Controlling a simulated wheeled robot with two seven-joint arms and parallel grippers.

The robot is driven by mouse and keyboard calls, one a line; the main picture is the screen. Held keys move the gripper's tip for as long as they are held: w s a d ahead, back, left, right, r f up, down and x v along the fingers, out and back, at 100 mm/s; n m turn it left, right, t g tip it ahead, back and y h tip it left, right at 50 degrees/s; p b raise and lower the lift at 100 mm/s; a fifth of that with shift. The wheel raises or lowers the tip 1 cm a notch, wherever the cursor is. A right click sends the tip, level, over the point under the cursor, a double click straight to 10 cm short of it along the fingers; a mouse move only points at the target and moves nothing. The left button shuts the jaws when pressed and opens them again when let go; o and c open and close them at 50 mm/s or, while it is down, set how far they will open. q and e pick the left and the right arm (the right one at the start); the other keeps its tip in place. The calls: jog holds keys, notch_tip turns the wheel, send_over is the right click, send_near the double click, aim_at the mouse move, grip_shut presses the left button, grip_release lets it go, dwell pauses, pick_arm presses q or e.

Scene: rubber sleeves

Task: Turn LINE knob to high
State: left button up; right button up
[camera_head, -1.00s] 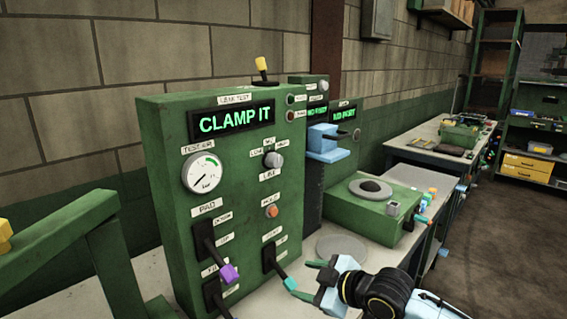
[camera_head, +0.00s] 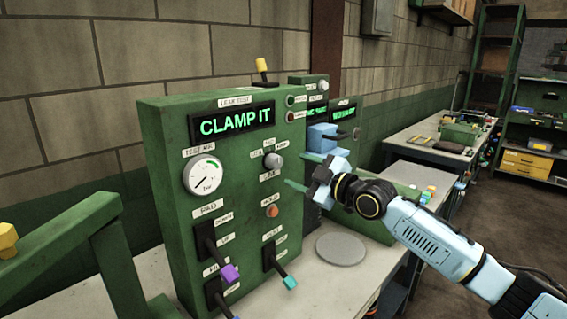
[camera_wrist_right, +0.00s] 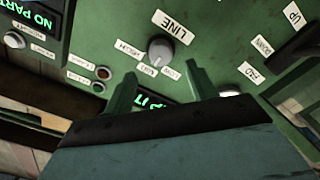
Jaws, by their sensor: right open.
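The LINE knob (camera_head: 274,161) is a grey round knob on the front of the green leak test panel (camera_head: 232,230), below and right of the lit "CLAMP IT" display. Small labels surround it, and the LINE label lies under it. In the right wrist view the knob (camera_wrist_right: 160,49) sits just beyond my fingertips, with its labels around it. My right gripper (camera_head: 296,170) is open, in front of the panel and right of the knob, apart from it. It also shows in the right wrist view (camera_wrist_right: 160,78), with nothing between its green fingers. My left gripper is not in view.
A pressure gauge (camera_head: 205,175) is left of the knob, and an orange HOLD button (camera_head: 272,211) is below it. A purple-tipped lever (camera_head: 229,273) and a teal-tipped lever (camera_head: 289,282) stick out lower down. A grey disc (camera_head: 341,249) lies on the bench.

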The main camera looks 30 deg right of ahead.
aim_at(278, 165)
jog(key=shift+x, duration=3.1)
jog(key=shift+a, duration=0.1)
jog(key=c, duration=1)
jog(key=m, duration=0.3)
jog(key=shift+f+m, duration=0.1)
jog(key=shift+m, duration=0.2)
jog(key=m, duration=0.5)
jog(key=shift+m, duration=0.3)
